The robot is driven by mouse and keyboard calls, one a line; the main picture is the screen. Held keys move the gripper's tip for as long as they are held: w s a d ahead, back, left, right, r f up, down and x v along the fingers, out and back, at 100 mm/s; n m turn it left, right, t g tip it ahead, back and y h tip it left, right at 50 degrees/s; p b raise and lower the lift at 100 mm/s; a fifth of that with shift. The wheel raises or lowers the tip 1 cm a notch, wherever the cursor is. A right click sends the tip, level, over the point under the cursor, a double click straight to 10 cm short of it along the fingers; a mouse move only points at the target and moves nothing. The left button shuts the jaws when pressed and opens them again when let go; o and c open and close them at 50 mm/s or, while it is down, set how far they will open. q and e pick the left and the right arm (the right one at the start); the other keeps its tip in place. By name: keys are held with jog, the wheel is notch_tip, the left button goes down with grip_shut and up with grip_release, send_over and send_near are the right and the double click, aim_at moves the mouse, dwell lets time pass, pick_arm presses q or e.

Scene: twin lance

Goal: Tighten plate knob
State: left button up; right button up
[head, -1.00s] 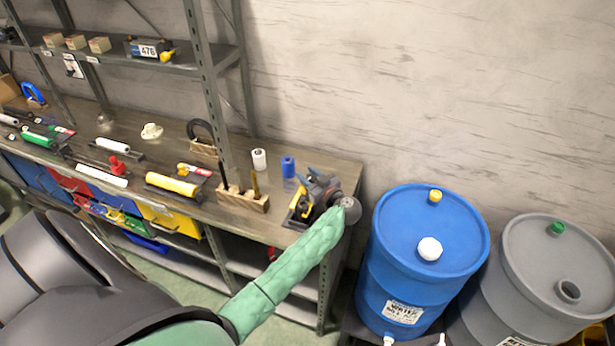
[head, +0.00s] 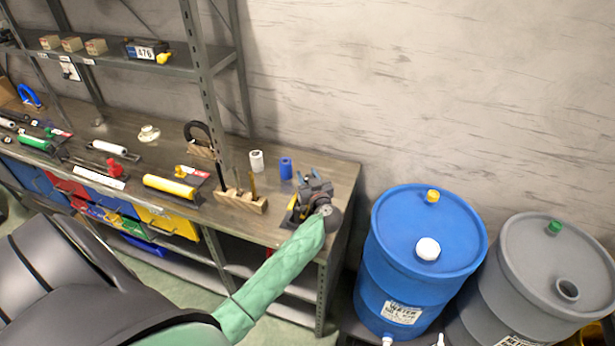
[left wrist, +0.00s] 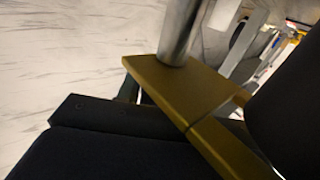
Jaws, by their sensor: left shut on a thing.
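My left gripper (head: 318,190) is at the right end of the workbench, over a small yellow part (head: 291,203). In the left wrist view a flat brownish-yellow plate (left wrist: 185,85) with a seam runs between two dark finger parts, and the gripper appears shut on it. A round steel post (left wrist: 180,30) rises from the plate. I cannot make out a separate knob; the gripper and wrist hide that spot in the head view. My right gripper is not in view.
The workbench (head: 345,172) carries a blue cylinder (head: 286,168), a white cylinder (head: 257,161) and a wooden block (head: 240,202) close by on the left. A blue barrel (head: 390,225) and a grey barrel (head: 520,250) stand right of the bench.

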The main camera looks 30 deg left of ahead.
aim_at(310, 175)
pick_arm(q)
jog(key=o, duration=1)
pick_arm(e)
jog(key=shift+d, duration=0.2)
pick_arm(q)
jog(key=shift+r, duration=0.1)
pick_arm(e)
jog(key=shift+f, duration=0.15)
pick_arm(q)
jog(key=shift+r+b, duration=0.2)
jog(key=shift+b, duration=0.15)
jog(key=r+b, duration=0.1)
jog(key=d+r+b, duration=0.1)
jog(key=r, duration=0.1)
jog(key=shift+r, duration=0.3)
jog(key=shift+w+d+r+b, duration=0.1)
jog(key=shift+d+r+b, duration=0.6)
jog(key=shift+d+r, duration=0.8)
jog(key=shift+s+d+r+b, duration=0.1)
jog(key=shift+d+r+b, duration=0.7)
jog(key=shift+d, duration=1.25)
jog(key=shift+w+d+r+b, duration=0.1)
jog(key=shift+d+r+b, duration=0.55)
jog(key=shift+d+r, duration=0.85)
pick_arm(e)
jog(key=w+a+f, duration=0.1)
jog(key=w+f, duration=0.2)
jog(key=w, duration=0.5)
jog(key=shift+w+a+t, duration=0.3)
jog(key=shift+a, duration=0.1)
